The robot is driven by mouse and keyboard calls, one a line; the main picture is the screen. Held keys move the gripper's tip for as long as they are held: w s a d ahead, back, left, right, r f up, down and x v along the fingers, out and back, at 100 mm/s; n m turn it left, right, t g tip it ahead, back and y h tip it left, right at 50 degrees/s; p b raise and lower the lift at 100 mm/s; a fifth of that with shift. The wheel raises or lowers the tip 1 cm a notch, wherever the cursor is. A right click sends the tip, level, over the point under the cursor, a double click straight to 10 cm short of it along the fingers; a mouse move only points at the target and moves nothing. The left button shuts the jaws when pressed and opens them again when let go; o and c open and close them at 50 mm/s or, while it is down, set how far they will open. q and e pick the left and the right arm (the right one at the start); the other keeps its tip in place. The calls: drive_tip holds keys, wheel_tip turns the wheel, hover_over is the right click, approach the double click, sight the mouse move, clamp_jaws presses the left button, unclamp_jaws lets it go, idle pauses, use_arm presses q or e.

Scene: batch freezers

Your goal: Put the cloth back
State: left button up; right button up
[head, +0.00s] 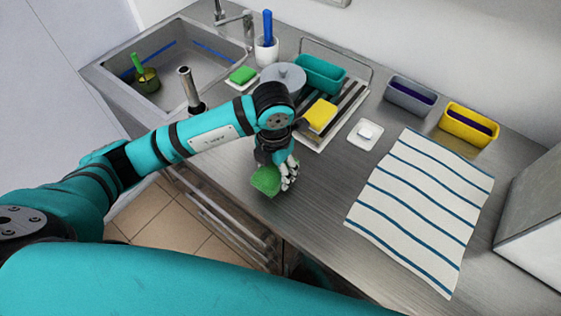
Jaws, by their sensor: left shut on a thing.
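My left gripper (287,172) points down over the front part of the steel counter, shut on a green cloth (266,181). The cloth looks like a small folded pad and sits at the left side of the fingers, close to the counter; I cannot tell whether it touches it. The fingers hide part of it. A white towel with blue stripes (418,203) lies spread flat on the counter to the right. My right gripper is not in view.
Behind my left gripper is a dish rack with a teal tub (320,74), grey pot (284,78) and yellow sponge (320,115). A green sponge (243,75) lies left. Grey (410,97) and yellow (468,125) bins stand along the wall. The sink (205,55) is far left.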

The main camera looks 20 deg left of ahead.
use_arm(q)
drive_tip(key=w, duration=0.3)
drive_tip(key=shift+d+f+p, duration=0.15)
drive_tip(key=shift+d+p, duration=0.05)
drive_tip(key=shift+p, duration=0.1)
wheel_tip(320, 180, down, 3)
drive_tip(key=shift+r+p, duration=0.1)
drive_tip(key=shift+p, duration=0.75)
drive_tip(key=shift+f, duration=0.3)
drive_tip(key=shift+f, duration=0.1)
drive_tip(key=shift+f+b, duration=0.15)
drive_tip(key=shift+b, duration=0.15)
drive_tip(key=o, duration=1.1)
drive_tip(key=shift+o, duration=0.2)
